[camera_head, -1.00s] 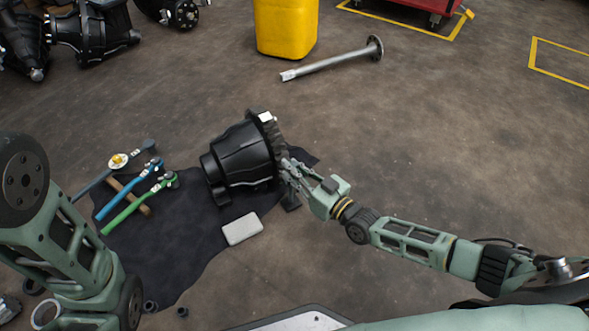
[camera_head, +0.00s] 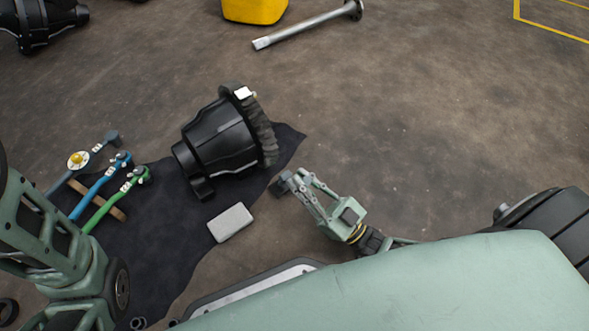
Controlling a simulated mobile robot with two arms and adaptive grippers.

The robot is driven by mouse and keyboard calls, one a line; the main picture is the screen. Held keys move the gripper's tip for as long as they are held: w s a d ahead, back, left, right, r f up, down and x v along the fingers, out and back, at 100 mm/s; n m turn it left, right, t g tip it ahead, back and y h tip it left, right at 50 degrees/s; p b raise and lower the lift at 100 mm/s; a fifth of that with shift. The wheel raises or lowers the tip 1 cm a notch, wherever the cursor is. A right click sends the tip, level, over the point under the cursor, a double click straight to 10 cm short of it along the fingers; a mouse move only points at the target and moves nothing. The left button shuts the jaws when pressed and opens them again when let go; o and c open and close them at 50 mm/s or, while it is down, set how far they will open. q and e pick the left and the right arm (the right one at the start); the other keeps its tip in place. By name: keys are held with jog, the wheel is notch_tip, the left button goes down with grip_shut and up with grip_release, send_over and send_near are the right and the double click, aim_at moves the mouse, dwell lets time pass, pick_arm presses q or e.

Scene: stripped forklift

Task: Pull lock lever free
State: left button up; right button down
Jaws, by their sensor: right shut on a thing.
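A black gear housing (camera_head: 218,140) with a toothed ring on its right side lies on a dark cloth (camera_head: 160,240). My right gripper (camera_head: 285,186) is shut on a small dark part (camera_head: 279,188), probably the lock lever. The gripper and the part are to the lower right of the housing, with a visible gap between them and the toothed ring. The gripper fingers hide some of the part. My left arm shows at the left edge, but its gripper is out of view.
Wrenches with a blue handle (camera_head: 92,200) and a green handle (camera_head: 105,213) lie left of the housing. A pale grey block (camera_head: 230,222) lies below it. A metal shaft (camera_head: 305,26) and a yellow container (camera_head: 254,8) are at the back. The floor to the right is clear.

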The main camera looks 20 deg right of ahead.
jog(key=shift+s+f, duration=0.2)
jog(key=shift+s, duration=0.05)
jog(key=c, duration=1.6)
grip_release()
jog(key=shift+d, duration=0.1)
jog(key=shift+c, duration=0.2)
jog(key=s+d+f, duration=0.1)
jog(key=s+d, duration=0.3)
jog(key=s, duration=0.3)
jog(key=s+d+f, duration=0.1)
jog(key=s+d, duration=0.3)
jog(key=s, duration=0.3)
jog(key=shift+s+f, duration=0.15)
jog(key=shift+s, duration=0.05)
jog(key=shift+s, duration=0.1)
